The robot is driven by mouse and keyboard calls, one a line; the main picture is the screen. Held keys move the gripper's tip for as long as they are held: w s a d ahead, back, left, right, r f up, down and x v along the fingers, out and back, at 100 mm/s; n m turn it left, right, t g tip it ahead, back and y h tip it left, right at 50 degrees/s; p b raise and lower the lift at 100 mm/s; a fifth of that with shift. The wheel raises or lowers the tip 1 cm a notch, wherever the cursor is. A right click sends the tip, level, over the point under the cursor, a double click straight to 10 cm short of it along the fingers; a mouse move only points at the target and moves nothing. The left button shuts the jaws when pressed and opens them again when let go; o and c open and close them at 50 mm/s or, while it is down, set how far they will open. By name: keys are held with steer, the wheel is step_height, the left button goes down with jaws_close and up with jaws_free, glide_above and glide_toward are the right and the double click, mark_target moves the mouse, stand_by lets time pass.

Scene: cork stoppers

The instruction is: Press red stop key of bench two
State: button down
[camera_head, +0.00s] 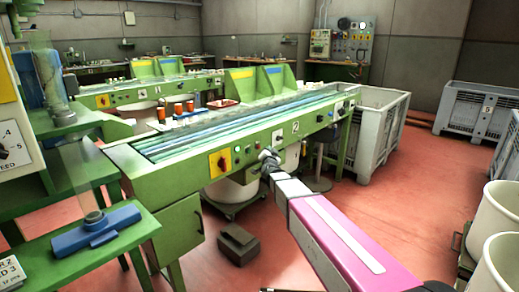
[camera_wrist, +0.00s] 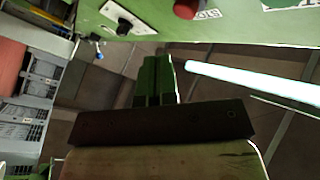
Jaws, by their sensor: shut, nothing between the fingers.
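Bench two (camera_head: 180,183) is the long green bench with a "2" plate (camera_head: 295,127) on its front panel. In the wrist view a round red key (camera_wrist: 187,8) sits on the green panel, cut by the top edge, beside a small white label that seems to read STOP. My gripper (camera_head: 265,155) is in front of the bench panel in the head view, and the red key is not distinguishable there. In the wrist view my gripper (camera_wrist: 158,60) is shut and empty, its fingertips below and left of the red key. I see a gap in the picture; contact is not visible.
A yellow plate with a red rotary switch (camera_head: 220,163) is left of my gripper. A black knob on a white plate (camera_wrist: 124,22) is left of the red key. A grey crate (camera_head: 378,130) stands right of the bench. White tubs (camera_head: 498,260) are at the lower right.

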steer(key=shift+w+a, duration=0.65)
steer(key=shift+a, duration=0.2)
stand_by(1.6)
steer(key=shift+w+a, duration=0.25)
steer(key=shift+a, duration=0.05)
steer(key=shift+w+a, duration=0.25)
steer(key=shift+a, duration=0.1)
stand_by(0.8)
steer(key=shift+d, duration=0.1)
steer(key=shift+s+d, duration=0.55)
steer(key=shift+d, duration=0.05)
stand_by(0.3)
steer(key=s+d, duration=0.1)
steer(key=d, duration=0.1)
steer(key=s+d, duration=0.2)
stand_by(0.5)
